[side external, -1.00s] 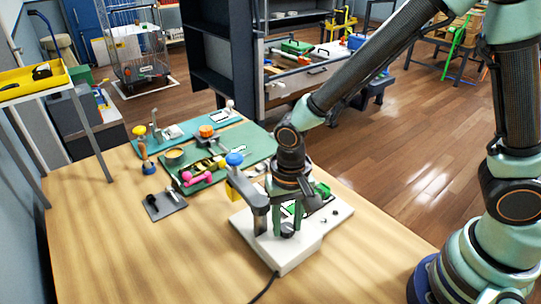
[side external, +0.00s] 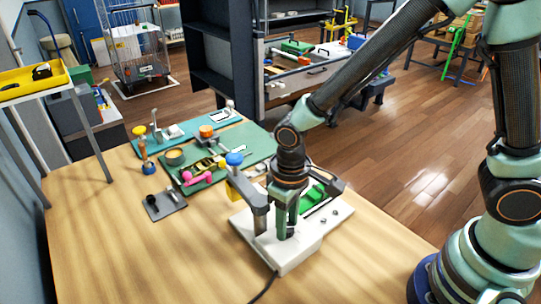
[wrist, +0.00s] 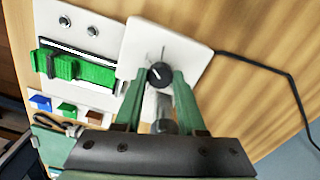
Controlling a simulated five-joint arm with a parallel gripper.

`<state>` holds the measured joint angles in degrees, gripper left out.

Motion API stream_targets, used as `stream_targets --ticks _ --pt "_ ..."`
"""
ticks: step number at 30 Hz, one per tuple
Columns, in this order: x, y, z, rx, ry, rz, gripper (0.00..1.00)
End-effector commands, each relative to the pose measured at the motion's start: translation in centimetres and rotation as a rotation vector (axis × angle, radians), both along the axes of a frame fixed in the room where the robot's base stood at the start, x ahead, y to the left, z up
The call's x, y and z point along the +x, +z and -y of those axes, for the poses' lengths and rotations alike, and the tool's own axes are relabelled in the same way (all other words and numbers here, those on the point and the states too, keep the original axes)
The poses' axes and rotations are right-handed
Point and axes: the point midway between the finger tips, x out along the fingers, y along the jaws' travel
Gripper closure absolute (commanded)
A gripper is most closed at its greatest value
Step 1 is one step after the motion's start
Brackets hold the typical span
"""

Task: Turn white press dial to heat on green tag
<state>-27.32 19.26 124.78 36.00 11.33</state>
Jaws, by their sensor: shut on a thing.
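The white press (side external: 290,255) stands on the wooden table, and its white plate (wrist: 190,55) fills the upper middle of the wrist view. Its round black dial (wrist: 158,75) has a white pointer line slanting to the upper left. Small marks on the plate are too fine to read. My gripper (wrist: 163,77) points down at the press with a finger on each side of the dial, shut on it. In the side view my gripper (side external: 284,232) hides the dial. A small green tag (wrist: 67,108) lies between a blue tag (wrist: 40,102) and a brown tag (wrist: 94,116).
A green block (wrist: 85,72) sits in a slot beside the dial plate, with two metal knobs (wrist: 92,30) near it. A green mat (side external: 230,150) holds several tools. The table's front left is clear.

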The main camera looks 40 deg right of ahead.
Motion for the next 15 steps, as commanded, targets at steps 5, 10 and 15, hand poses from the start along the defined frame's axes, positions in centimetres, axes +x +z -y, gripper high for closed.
stream_targets --ticks 5,10,15 --pt "0.07 0.04 0.0 0.001 0.168 0.002 1.0" --pt "0.09 0.04 -0.01 0.001 0.329 0.003 1.0" --pt "0.1 0.04 -0.02 0.001 0.49 0.003 1.0"
